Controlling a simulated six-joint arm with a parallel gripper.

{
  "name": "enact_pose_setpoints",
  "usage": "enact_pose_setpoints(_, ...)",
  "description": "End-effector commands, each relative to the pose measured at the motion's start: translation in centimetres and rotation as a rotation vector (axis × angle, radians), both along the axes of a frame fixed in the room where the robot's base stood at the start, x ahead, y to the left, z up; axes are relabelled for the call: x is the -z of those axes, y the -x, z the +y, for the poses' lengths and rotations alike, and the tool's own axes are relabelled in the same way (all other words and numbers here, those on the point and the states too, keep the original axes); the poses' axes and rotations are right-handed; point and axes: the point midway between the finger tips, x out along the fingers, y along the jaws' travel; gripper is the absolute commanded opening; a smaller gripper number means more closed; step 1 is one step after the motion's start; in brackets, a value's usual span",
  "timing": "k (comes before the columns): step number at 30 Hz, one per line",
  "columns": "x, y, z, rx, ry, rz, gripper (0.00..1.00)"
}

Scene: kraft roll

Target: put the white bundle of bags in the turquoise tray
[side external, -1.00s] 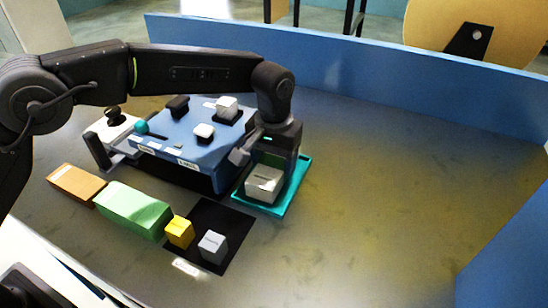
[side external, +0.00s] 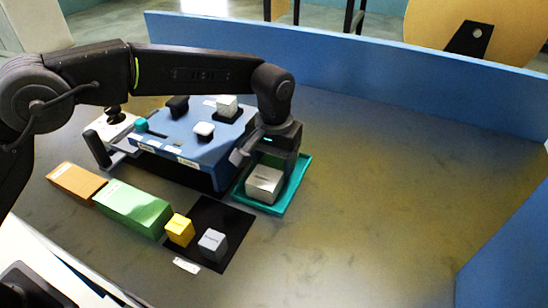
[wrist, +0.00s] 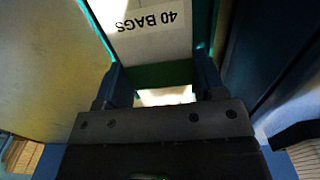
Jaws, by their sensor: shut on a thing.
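The white bundle of bags (side external: 264,184) is at the turquoise tray (side external: 290,190), within its rim as seen from the side. Whether its underside touches the tray floor is hard to tell. My gripper (side external: 268,165) points down at the bundle and is shut on it. In the wrist view the bundle (wrist: 150,42) shows a printed "40 BAGS" label, upside down. A dark green strip crosses between my fingers (wrist: 162,80). The fingertips are partly hidden in the side view.
A blue raised box (side external: 190,145) with small items on top stands left of the tray. An orange block (side external: 77,182), a green block (side external: 133,208), a yellow block (side external: 180,230) and a grey block (side external: 212,244) line the front left. The table's right side is clear, bounded by blue walls (side external: 350,65).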

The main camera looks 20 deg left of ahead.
Motion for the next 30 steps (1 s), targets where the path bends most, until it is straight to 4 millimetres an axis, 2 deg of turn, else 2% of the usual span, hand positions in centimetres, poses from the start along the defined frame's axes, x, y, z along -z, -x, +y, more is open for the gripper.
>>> enact_pose_setpoints(16, 0.62, 0.01, 0.0, 0.0, 0.0, 0.0, 0.36)
enact_pose_setpoints(17, 0.61, 0.0, 0.0, 0.0, 0.0, 0.0, 0.65)
enact_pose_setpoints(25, 0.6, 0.0, 0.0, 0.0, 0.0, 0.0, 0.91)
enact_pose_setpoints(30, 0.6, 0.0, 0.0, 0.0, 0.0, 0.0, 0.93)
